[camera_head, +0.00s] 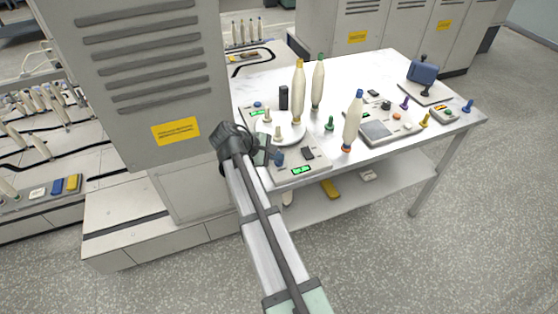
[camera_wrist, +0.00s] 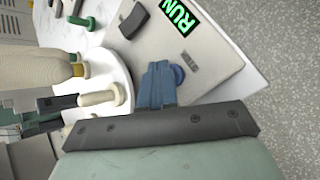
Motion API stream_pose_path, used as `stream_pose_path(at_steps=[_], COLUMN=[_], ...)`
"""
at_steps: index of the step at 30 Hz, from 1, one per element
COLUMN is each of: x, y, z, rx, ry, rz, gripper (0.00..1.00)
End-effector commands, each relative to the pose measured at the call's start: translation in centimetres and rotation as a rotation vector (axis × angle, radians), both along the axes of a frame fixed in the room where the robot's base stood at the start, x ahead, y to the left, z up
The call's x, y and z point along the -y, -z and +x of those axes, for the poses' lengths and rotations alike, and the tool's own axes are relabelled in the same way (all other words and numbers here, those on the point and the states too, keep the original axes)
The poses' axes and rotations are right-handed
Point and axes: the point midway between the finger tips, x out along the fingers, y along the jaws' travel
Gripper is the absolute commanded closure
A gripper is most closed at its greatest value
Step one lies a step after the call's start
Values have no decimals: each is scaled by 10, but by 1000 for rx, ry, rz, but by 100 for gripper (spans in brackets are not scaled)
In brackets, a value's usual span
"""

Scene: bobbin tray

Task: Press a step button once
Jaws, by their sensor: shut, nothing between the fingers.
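A grey control box (camera_head: 309,156) with a lit green display (camera_head: 301,169) stands at the table's front left edge. In the wrist view the display (camera_wrist: 180,16) reads RUN. A round blue button (camera_wrist: 179,75) on this box is partly hidden behind my fingers. My gripper (camera_head: 278,158) is shut and empty, low over the box; its blue fingers also show in the wrist view (camera_wrist: 157,70). The fingertips are right beside or over the blue button. I cannot tell whether they touch it. A dark switch (camera_wrist: 133,20) sits farther along the box.
A round white plate (camera_head: 290,134) carrying tall bobbins is close behind the box. A free-standing bobbin (camera_head: 353,122) with a blue tip, a second panel (camera_head: 378,130) and coloured pegs stand to the right. A grey cabinet (camera_head: 140,80) rises to the left of my arm.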

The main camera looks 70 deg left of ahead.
Motion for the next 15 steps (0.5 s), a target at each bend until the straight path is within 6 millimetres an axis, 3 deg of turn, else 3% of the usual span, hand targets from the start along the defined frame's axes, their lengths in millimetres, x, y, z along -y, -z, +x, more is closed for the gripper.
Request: stream_pose_path(at_steps=[15], x=[0], y=[-16], z=[0], rx=[-1], ry=[1], rz=[-1], gripper=[100])
